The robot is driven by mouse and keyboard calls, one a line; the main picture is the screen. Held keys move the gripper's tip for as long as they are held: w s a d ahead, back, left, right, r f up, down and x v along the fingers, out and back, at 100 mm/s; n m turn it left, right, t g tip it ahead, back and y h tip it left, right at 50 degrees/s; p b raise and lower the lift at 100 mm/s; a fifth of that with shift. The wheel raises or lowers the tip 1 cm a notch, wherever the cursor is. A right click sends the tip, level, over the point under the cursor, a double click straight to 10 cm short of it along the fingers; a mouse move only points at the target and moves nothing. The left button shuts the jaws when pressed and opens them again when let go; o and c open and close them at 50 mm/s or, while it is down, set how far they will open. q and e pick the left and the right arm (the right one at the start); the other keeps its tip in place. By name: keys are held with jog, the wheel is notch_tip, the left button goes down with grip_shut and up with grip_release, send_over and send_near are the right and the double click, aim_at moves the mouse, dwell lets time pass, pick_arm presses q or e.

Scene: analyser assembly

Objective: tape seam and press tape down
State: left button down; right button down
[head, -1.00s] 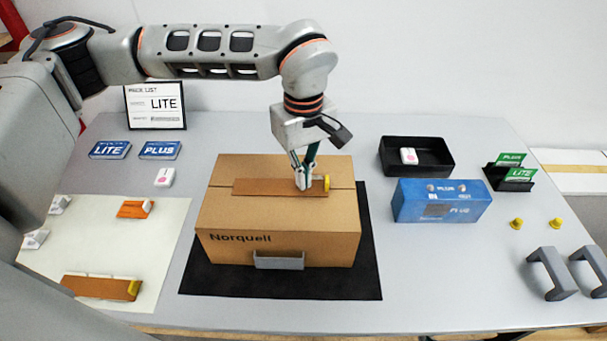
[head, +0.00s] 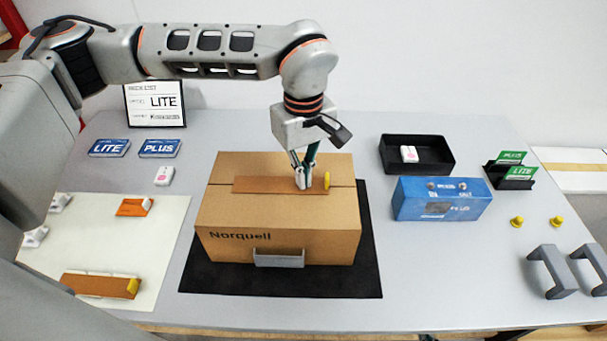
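A closed brown carton (head: 277,221) marked "Norquell" sits on a black mat (head: 370,270). A brown tape strip (head: 262,186) with a yellow end tab (head: 327,180) lies along the seam on its top. My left gripper (head: 303,184) points down onto the strip's right part, just left of the yellow tab. Its fingers look closed together with nothing visible between them. Whether the tips touch the tape is hard to tell. Another tape piece (head: 100,286) with a yellow end lies on the pale sheet at front left. My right gripper is not in view.
A small orange-brown piece (head: 133,207) lies on the pale sheet (head: 150,258). A blue PLUS box (head: 441,200) and a black tray (head: 443,155) stand right of the carton. Grey handles (head: 552,272) and yellow knobs (head: 517,222) lie far right.

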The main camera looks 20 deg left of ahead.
pick_arm(q)
jog(key=shift+r+p, duration=2)
jog(key=shift+r, duration=1.05)
jog(key=shift+f, duration=0.1)
